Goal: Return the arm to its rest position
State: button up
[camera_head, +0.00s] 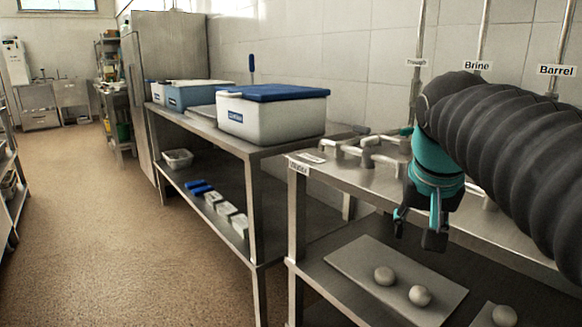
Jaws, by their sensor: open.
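My gripper (420,228) hangs at the end of my arm on the right side of the head view, teal and black, pointing down. Its fingers are apart and nothing shows between them. It is in front of the steel table (345,172) with pipe fittings, above a lower shelf. My arm is in a black ribbed sleeve that runs off the right edge and hides part of the table and wall.
A grey board (350,262) on the lower shelf bears two round pale pieces (420,295). A white box with a blue lid (270,112) stands on the left bench. Labelled pipes, including Brine (477,66), run up the wall. The brown floor (110,240) at left is clear.

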jog(key=s+a+f+n, duration=0.1)
jog(key=s+a+f, duration=0.1)
jog(key=s+f, duration=0.4)
jog(key=s+a+f+n+y, duration=0.1)
jog(key=s+a+f+n, duration=0.1)
jog(key=s+f, duration=0.4)
notch_tip(320, 180, down, 5)
jog(key=shift+a+f+t, duration=0.2)
jog(key=shift+a+t, duration=0.05)
jog(key=shift+t, duration=0.15)
